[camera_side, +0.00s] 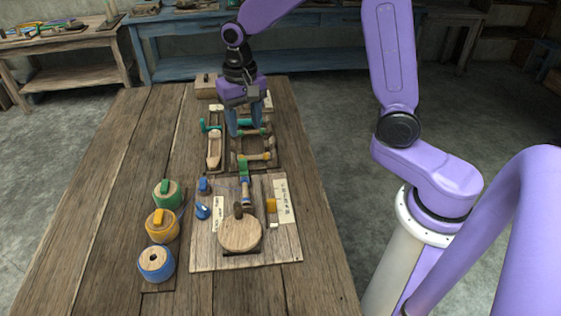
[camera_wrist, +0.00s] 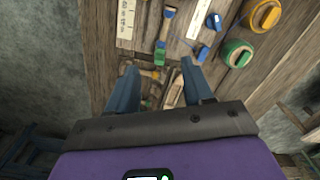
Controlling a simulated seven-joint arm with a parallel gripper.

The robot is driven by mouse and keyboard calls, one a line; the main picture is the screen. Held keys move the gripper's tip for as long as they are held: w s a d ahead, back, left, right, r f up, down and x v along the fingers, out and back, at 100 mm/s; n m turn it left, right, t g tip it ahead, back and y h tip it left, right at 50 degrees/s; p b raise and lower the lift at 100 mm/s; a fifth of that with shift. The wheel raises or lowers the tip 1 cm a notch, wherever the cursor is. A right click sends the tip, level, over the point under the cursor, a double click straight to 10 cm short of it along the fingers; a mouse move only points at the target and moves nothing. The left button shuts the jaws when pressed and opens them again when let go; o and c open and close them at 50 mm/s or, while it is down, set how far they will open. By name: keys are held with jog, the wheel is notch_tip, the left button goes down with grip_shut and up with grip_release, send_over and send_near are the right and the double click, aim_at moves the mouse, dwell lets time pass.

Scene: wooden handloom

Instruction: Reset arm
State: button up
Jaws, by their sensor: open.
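My gripper (camera_side: 244,122) is in the side view over the far part of the wooden table, above the small wooden loom frame (camera_side: 238,157). Its two blue fingers point down. In the wrist view my gripper (camera_wrist: 160,78) shows its fingers spread apart with nothing held between them. Parts of the loom show between and beyond the fingers, along with a green-ended piece (camera_wrist: 160,54). The fingers hide part of the loom, and I cannot tell how far above it they are.
A board with a round wooden disc (camera_side: 240,234) lies nearer. Green (camera_side: 167,194), yellow (camera_side: 162,226) and blue (camera_side: 156,263) round pieces stand left of it. A wooden shuttle-like piece (camera_side: 214,150) lies beside the loom. The table's left side is clear.

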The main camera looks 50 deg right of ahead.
jog(key=s+d+r+n, duration=0.1)
jog(key=s+n, duration=0.7)
jog(key=s, duration=0.5)
jog(key=s+d+r+n, duration=0.1)
jog(key=s+d+n, duration=0.1)
jog(key=s+n, duration=0.6)
jog(key=s, duration=0.5)
jog(key=shift+s+n, duration=0.35)
jog(key=shift+n, duration=0.05)
jog(key=shift+d, duration=0.1)
